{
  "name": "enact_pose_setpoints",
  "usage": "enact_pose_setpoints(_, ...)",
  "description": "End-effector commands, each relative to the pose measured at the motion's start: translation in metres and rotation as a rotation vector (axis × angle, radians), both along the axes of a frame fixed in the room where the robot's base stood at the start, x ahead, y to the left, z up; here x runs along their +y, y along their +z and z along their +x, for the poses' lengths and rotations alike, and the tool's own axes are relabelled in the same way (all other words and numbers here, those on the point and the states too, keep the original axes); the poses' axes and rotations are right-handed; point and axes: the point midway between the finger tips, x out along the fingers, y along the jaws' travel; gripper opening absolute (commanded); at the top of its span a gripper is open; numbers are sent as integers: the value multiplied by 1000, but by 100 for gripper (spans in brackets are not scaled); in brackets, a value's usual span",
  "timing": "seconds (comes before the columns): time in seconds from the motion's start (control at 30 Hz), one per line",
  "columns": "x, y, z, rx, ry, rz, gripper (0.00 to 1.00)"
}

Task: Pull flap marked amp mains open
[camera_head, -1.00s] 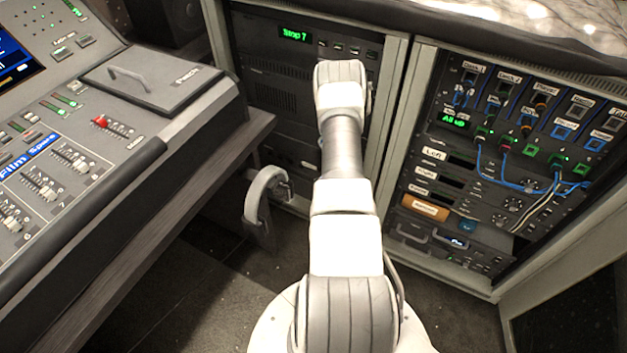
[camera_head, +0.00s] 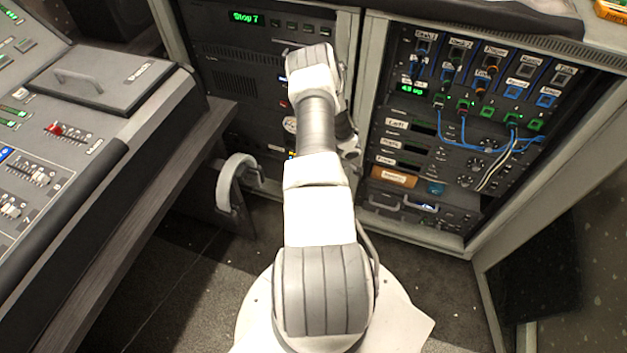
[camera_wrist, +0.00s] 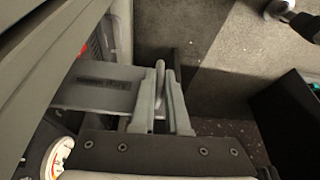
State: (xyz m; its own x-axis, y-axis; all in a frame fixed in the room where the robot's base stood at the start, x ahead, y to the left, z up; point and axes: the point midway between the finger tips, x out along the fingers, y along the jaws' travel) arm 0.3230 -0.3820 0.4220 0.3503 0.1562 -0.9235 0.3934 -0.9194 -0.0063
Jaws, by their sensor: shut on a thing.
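In the wrist view, a grey flap (camera_wrist: 95,90) stands out from the rack front on the left. A dark label strip on it is too blurred to read. A light bar handle (camera_wrist: 160,82) at its outer edge lies between the two fingers of my gripper (camera_wrist: 162,108), which is shut on it. A red spot (camera_wrist: 84,48) and a white round dial (camera_wrist: 57,158) show near the flap on the rack side. In the head view my arm hides the flap and the gripper; the dial (camera_head: 290,125) shows beside my arm.
The left rack (camera_head: 243,50) shows a green "Stop 7" display. A right rack (camera_head: 480,65) with blue cables stands beside it. The mixing desk (camera_head: 100,110) is at left, with a grey curved handle (camera_head: 232,180) near its side. Open floor lies below.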

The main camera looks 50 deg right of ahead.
Motion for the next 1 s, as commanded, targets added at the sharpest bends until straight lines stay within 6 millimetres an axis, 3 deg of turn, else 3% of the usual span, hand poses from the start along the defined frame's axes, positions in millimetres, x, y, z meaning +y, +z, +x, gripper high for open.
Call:
enact_pose_setpoints(0.47,-1,0,-3,1,-2,2,0)
enact_pose_setpoints(0.5,-1,0,-3,1,-2,2,14)
enact_pose_setpoints(0.67,-1,0,-3,2,-4,1,42)
enact_pose_setpoints(1.0,-2,3,-4,1,-3,0,42)
